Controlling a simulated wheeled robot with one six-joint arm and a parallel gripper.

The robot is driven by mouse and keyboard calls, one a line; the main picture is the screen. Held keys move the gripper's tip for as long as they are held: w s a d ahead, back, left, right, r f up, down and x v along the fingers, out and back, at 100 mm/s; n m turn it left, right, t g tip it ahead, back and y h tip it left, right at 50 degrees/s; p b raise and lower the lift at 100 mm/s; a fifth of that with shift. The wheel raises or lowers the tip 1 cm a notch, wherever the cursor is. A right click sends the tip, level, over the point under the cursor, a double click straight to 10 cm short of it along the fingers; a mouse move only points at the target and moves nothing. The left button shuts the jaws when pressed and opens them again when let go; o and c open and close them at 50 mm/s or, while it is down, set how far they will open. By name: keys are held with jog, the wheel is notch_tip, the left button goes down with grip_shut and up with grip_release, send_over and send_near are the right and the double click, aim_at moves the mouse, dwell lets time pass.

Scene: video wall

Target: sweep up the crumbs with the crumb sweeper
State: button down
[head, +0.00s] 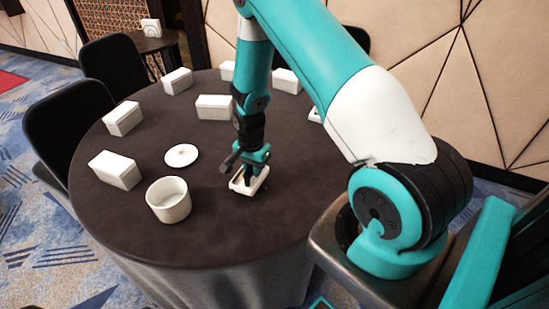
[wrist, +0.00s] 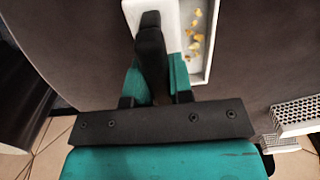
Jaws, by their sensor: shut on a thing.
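My gripper (wrist: 150,22) is shut on the crumb sweeper (wrist: 132,12), a flat white piece partly hidden by the fingers and cut off at the top of the wrist view. Right beside it is a shallow white-rimmed tray (wrist: 211,50). Several yellow crumbs (wrist: 195,38) lie within its rim. I cannot tell whether the sweeper touches the tray or overlaps its edge. In the head view, my gripper (head: 250,172) points down at the tray (head: 238,188) on the dark round table, and the arm hides much of the sweeper.
The dark-clothed table (head: 215,235) carries a white round pot (head: 169,200), a white lid or saucer (head: 181,156) and several white boxes, including one at left (head: 115,170) and one behind my wrist (head: 213,107). The front of the table is clear. Black chairs (head: 65,120) stand at left.

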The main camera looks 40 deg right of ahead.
jog(key=shift+w+a+r+p, duration=0.15)
jog(key=shift+r+p, duration=0.7)
jog(key=shift+r, duration=0.5)
jog(key=shift+a+r+p, duration=0.1)
jog(key=shift+r+p, duration=0.75)
jog(key=shift+r, duration=0.45)
